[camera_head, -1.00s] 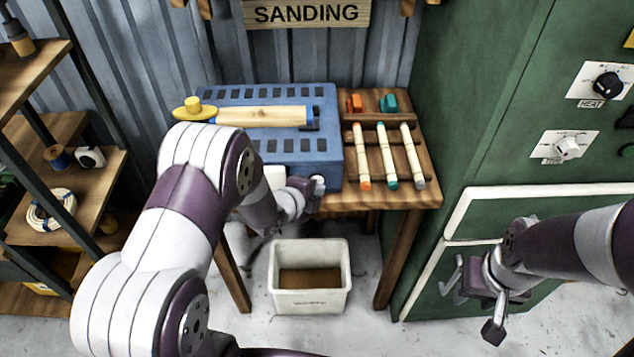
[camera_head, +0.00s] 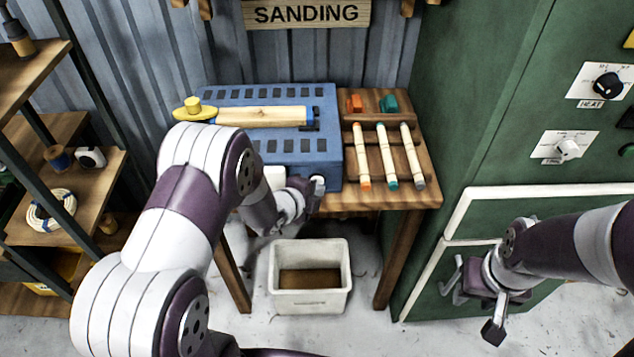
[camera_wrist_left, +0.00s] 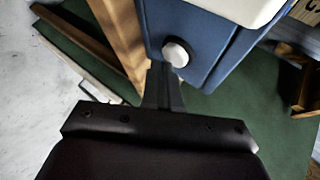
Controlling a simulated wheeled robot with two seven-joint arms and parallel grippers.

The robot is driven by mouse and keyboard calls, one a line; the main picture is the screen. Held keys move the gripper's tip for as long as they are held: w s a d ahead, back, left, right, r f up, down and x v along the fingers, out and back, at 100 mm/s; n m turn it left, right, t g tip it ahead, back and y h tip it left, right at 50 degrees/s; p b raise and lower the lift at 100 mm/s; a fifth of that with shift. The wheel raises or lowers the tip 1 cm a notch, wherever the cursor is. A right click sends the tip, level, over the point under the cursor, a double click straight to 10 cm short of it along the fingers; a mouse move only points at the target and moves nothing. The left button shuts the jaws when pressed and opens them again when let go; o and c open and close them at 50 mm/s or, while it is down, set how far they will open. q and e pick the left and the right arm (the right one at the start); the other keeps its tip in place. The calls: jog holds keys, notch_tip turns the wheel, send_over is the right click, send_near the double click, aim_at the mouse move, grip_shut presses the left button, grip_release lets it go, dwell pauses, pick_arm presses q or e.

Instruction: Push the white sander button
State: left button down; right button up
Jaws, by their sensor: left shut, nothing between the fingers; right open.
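The white sander button (camera_wrist_left: 176,53) is a round knob on the front face of the blue sander (camera_head: 265,150). In the head view it shows as a small white spot (camera_head: 318,180) at the sander's lower right front. My left gripper (camera_head: 314,192) is shut and empty, right at the button. In the left wrist view its fingertips (camera_wrist_left: 163,68) end just beside and below the button in the picture; I cannot tell whether they touch it. My right gripper (camera_head: 468,308) is open and empty, low at the right in front of the green cabinet, far from the sander.
A wooden piece (camera_head: 260,116) lies on top of the sander. A white bin (camera_head: 310,302) stands below. A green cabinet (camera_head: 490,120) is on the right, shelves (camera_head: 85,185) on the left.

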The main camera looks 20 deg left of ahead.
dwell(0.6)
pick_arm(q)
jog(key=shift+w+a, duration=0.15)
jog(key=shift+w, duration=0.25)
jog(key=shift+s, duration=0.35)
jog(key=s+d, duration=0.2)
jog(key=s, duration=0.3)
jog(key=shift+s, duration=0.4)
